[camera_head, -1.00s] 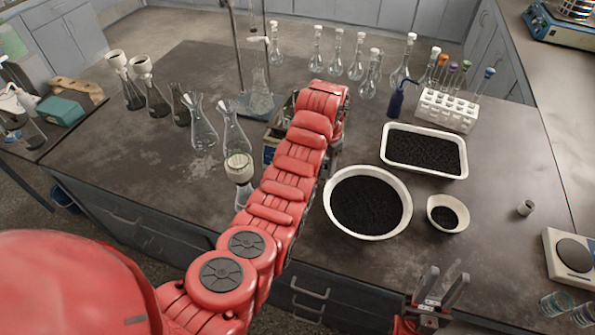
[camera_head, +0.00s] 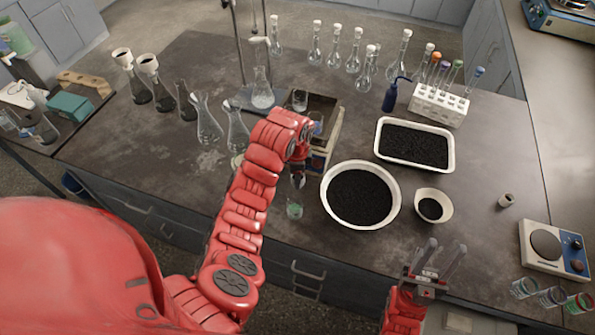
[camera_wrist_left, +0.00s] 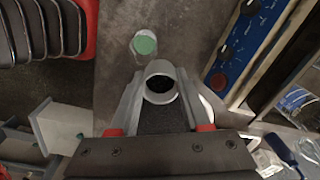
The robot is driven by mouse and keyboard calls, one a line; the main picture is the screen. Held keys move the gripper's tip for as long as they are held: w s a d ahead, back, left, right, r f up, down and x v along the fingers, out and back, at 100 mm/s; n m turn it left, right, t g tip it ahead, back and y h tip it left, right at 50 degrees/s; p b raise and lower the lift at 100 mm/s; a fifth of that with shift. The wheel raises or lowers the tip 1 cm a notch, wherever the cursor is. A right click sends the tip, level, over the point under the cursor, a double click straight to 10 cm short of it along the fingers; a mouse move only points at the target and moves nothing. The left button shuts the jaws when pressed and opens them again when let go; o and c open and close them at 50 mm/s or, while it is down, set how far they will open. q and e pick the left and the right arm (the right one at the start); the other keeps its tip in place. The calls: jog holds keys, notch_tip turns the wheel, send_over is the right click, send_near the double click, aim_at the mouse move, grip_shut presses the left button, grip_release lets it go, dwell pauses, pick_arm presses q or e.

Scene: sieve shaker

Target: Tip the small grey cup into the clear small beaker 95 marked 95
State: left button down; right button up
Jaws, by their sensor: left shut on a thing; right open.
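My left gripper (camera_head: 298,178) is shut on a small grey cup, seen from above in the left wrist view (camera_wrist_left: 160,88), with a dark inside. In the head view the cup is hard to make out. A clear small beaker (camera_head: 294,210) with a green bottom stands near the table's front edge, just below the left gripper; it also shows in the left wrist view (camera_wrist_left: 144,44), just beyond the cup and apart from it. No number is readable on it. My right gripper (camera_head: 437,264) is open and empty at the table's front edge.
A balance (camera_head: 322,160) stands close behind the left gripper. A large white bowl (camera_head: 328,205) of black grains is to its right, with a tray (camera_head: 452,163) and small bowl (camera_head: 447,199) beyond. Flasks (camera_head: 238,132) stand left of the arm. Another small cup (camera_head: 506,200) stands far right.

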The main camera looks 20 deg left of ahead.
pick_arm(q)
jog(key=shift+s+f, duration=0.15)
jog(key=shift+f, duration=0.35)
jog(key=shift+f+t+p, duration=0.55)
jog(key=shift+t+p, duration=0.35)
jog(key=shift+p, duration=0.25)
jog(key=shift+f+t, duration=0.4)
jog(key=shift+t+p, duration=0.5)
jog(key=shift+p, duration=0.1)
jog(key=shift+s+f+t, duration=0.1)
jog(key=shift+t, duration=0.4)
jog(key=shift+f+t, duration=0.1)
jog(key=shift+t, duration=0.9)
jog(key=shift+f+t, duration=0.2)
jog(key=shift+t, duration=0.3)
jog(key=shift+s+f+t+b, duration=0.2)
jog(key=shift+t+b, duration=2.05)
jog(key=shift+b, duration=4.6)
jog(key=shift+s+f+t+b, duration=0.1)
jog(key=shift+s+t+b, duration=0.2)
jog(key=shift+t+b, duration=4.25)
jog(key=shift+s+f+b, duration=0.1)
jog(key=shift+s+b, duration=0.15)
jog(key=shift+b, duration=8.85)
